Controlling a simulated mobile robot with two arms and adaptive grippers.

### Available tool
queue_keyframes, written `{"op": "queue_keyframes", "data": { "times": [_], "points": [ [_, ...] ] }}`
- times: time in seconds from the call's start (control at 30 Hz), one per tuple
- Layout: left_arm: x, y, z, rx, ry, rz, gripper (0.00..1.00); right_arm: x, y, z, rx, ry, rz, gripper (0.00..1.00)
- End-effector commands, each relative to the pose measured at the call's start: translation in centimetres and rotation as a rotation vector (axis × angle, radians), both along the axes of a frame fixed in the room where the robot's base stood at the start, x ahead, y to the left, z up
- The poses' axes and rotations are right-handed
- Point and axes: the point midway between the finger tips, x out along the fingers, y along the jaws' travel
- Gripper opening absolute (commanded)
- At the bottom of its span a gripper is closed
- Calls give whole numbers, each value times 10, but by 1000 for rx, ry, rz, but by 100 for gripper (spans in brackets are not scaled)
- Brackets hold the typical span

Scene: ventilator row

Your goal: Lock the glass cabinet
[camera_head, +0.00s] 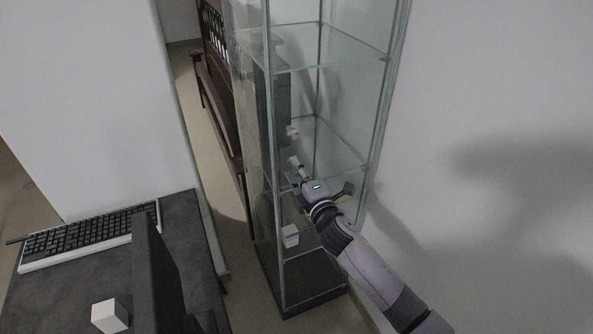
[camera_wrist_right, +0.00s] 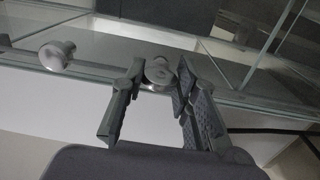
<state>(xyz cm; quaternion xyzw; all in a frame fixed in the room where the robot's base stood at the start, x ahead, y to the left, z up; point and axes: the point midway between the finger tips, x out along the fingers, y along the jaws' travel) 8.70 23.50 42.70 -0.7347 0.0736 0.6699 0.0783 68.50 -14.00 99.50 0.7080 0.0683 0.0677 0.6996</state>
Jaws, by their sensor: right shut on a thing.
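The tall glass cabinet (camera_head: 345,60) stands against the wall, with clear panes, glass shelves and a dark base. My right gripper (camera_head: 295,172) reaches its front from the lower right. In the right wrist view, the two fingers of my right gripper (camera_wrist_right: 158,88) sit on either side of a round pale knob (camera_wrist_right: 158,70) at the cabinet's edge and are shut on it. A second pale knob (camera_wrist_right: 56,54) is to the left in that view, apart from the fingers. In the head view a small pale knob (camera_head: 292,132) shows just above my gripper. My left gripper is not in view.
A dark desk (camera_head: 60,285) at the lower left bears a keyboard (camera_head: 90,230), a dark upright panel (camera_head: 158,270) and a white cube (camera_head: 110,316). Another white box (camera_head: 290,236) shows low in the cabinet. A dark wooden bench (camera_head: 218,95) stands behind, left of the cabinet.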

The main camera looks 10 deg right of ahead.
Motion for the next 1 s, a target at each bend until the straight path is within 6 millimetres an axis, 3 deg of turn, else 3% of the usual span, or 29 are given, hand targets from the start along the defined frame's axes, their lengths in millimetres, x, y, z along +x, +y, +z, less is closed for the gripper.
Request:
{"op": "queue_keyframes", "data": {
  "times": [0.53, 0.57, 0.87, 1.0],
  "points": [
    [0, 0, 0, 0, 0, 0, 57, 0, 0, -1, -29, -4, 1, 0],
    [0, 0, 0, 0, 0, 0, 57, 0, 0, -1, -29, -4, 0, 28],
    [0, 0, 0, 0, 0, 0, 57, 0, 0, -1, -28, -4, 0, 48],
    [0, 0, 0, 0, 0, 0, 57, 0, 0, 0, -27, -4, 0, 48]
  ]
}}
